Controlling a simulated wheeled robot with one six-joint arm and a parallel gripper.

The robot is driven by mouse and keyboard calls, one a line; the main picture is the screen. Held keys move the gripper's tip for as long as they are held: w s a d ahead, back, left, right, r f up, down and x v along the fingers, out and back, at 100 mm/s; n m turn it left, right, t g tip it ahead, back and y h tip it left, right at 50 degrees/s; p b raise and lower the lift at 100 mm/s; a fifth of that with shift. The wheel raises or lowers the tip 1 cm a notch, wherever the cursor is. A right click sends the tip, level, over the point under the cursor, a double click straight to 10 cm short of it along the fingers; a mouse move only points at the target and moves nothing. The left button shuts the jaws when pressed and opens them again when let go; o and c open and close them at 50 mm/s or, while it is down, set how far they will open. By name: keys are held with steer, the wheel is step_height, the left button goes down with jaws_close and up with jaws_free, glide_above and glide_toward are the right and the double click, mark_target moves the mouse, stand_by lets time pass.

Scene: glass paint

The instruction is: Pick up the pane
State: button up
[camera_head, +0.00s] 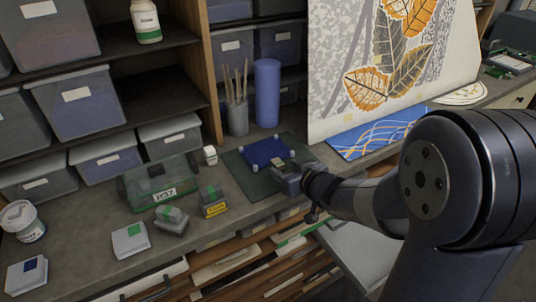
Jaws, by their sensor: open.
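The pane (262,151) is a small dark blue sheet with pale round pieces at its corners. It lies on a dark green mat (238,170) on the counter. My gripper (283,171) is open at the pane's near right edge, with the wrist reaching in from the right. The fingertips are small in this view, and I cannot tell whether they touch the pane or have it between them.
A blue cylinder (267,92) and a grey cup of brushes (237,118) stand behind the mat. A green glass box (160,184), a yellow-labelled block (213,203) and a small white jar (210,155) are to the left. A large leaf-patterned panel (350,75) leans behind right.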

steer(key=shift+x, duration=1)
steer(key=shift+c, duration=0.6)
jaws_close()
